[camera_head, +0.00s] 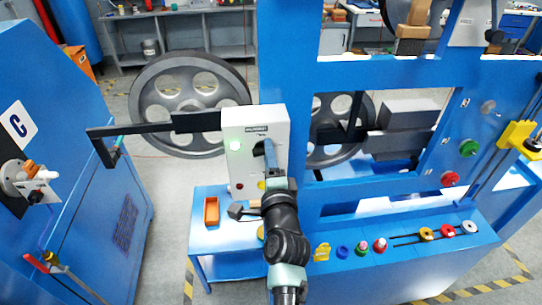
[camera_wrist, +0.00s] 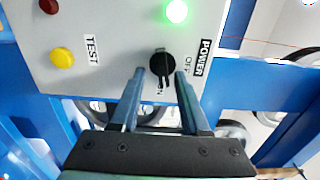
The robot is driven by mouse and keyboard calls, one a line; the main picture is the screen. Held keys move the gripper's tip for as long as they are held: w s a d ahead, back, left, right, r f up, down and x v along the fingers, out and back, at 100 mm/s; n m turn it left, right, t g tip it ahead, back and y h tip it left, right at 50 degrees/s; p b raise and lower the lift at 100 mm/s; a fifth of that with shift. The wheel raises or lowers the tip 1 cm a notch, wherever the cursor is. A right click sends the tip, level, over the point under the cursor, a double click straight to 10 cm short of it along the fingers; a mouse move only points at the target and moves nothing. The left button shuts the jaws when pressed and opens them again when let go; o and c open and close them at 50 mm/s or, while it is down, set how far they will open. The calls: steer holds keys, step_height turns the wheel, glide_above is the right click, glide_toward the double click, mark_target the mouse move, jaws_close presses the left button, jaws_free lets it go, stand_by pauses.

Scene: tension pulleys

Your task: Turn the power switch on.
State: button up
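The power switch (camera_wrist: 163,65) is a round black knob on a light grey control box (camera_head: 255,125). POWER, OFF and ON labels stand around it in the wrist view. Its narrow grip runs roughly up and down there, with the lower end near ON; I cannot be sure which end is the pointer. My gripper (camera_wrist: 162,73) is open, with one blue finger on each side of the knob's lower part. Gaps show between the fingers and the knob.
A green lamp (camera_wrist: 177,11) glows on the box, also in the head view (camera_head: 235,145). A yellow button (camera_wrist: 62,57) and a red one (camera_wrist: 49,5) sit near the TEST label. A black bracket arm (camera_head: 150,127) sticks out left of the box. Blue frame posts stand behind.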

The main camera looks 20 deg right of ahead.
steer(key=p+v, duration=0.1)
steer(key=v, duration=1.2)
steer(key=shift+r, duration=0.1)
steer(key=w+a+r+n+t+y+b, duration=0.1)
steer(key=a+r+n+t, duration=0.15)
steer(key=r, duration=0.45)
steer(key=w+a+r+n+t+b, duration=0.1)
steer(key=a+r+n, duration=0.25)
steer(key=r, duration=0.35)
steer(key=w+a+r+n+t+y+b, duration=0.1)
steer(key=w+a+r+n+b, duration=0.15)
steer(key=r, duration=0.35)
steer(key=s+a+r+n+t+y+b, duration=0.1)
steer(key=s+a+r+n, duration=0.3)
steer(key=r, duration=0.6)
steer(key=s+a+r+n+t+y+b, duration=0.1)
steer(key=s+a+r+n+t+y, duration=0.1)
steer(key=s+r+n, duration=0.6)
step_height(320, 180, up, 3)
steer(key=shift+s+a+f+n+t, duration=0.15)
steer(key=shift+s+a+n+t, duration=0.25)
steer(key=shift+a+t, duration=0.7)
